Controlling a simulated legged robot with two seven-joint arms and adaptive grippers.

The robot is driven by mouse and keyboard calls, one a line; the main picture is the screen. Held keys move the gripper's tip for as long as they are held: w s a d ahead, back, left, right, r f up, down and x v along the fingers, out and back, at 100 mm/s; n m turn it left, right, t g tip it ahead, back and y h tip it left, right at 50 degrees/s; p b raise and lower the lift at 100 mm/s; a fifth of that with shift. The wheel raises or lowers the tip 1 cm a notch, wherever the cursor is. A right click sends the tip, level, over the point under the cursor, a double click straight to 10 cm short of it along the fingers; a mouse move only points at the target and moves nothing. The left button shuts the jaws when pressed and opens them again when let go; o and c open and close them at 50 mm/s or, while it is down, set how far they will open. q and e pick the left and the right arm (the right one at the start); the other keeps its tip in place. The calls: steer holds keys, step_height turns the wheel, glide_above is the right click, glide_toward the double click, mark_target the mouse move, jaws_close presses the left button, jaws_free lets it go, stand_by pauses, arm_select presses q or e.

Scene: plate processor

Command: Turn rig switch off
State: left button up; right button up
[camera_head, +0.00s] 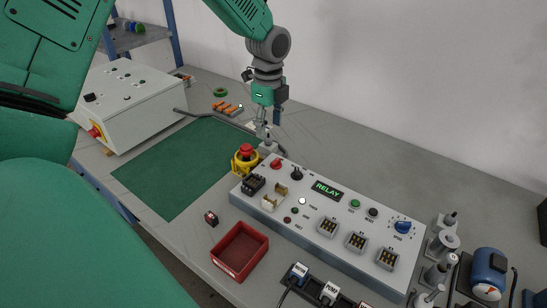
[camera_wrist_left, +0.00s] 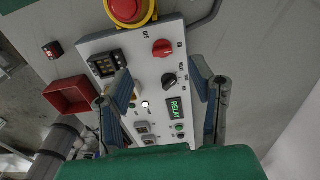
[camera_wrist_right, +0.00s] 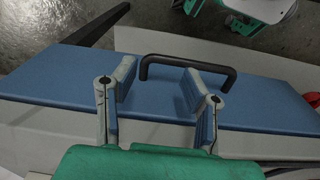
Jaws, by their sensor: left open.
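The rig panel (camera_head: 311,219) is a long pale box on the bench with a lit green RELAY display. Its red rotary switch (camera_head: 277,164) sits at the far left end, and shows in the left wrist view (camera_wrist_left: 163,48) between OFF and ON labels. A black knob (camera_wrist_left: 169,80) is beside it. My left gripper (camera_head: 263,133) points down above that end of the panel. In the left wrist view its fingers (camera_wrist_left: 162,85) are spread, with nothing held. My right gripper (camera_wrist_right: 158,84) is open and empty over a blue surface with a black handle (camera_wrist_right: 188,62).
A yellow-and-red emergency stop (camera_head: 245,158) stands beside the panel's left end. A red tray (camera_head: 240,251) and a small black-red block (camera_head: 211,218) lie in front. A green mat (camera_head: 176,165) and a white control box (camera_head: 135,103) are to the left.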

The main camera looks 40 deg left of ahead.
mark_target(276, 160)
arm_select(q)
steer(key=d+f, duration=0.1)
steer(key=f, duration=0.1)
steer(key=d+f, duration=0.1)
steer(key=f, duration=0.2)
steer(key=d+f, duration=0.2)
steer(key=f, duration=0.1)
steer(key=shift+w, duration=0.2)
steer(key=a+f, duration=0.2)
steer(key=f, duration=0.1)
steer(key=shift+a, duration=0.4)
steer(key=shift+a+f, duration=0.1)
steer(key=shift+a, duration=0.15)
steer(key=shift+d, duration=0.15)
steer(key=shift+d+r, duration=0.35)
steer(key=shift+d, duration=0.45)
steer(key=c, duration=1.1)
steer(key=shift+d+r, duration=0.1)
steer(key=shift+d, duration=0.25)
steer(key=shift+c, duration=0.2)
steer(key=shift+a, duration=0.45)
arm_select(e)
steer(key=shift+d+f, duration=0.2)
steer(key=shift+d, duration=0.3)
steer(key=shift+d+f, duration=0.15)
steer(key=shift+d, duration=0.35)
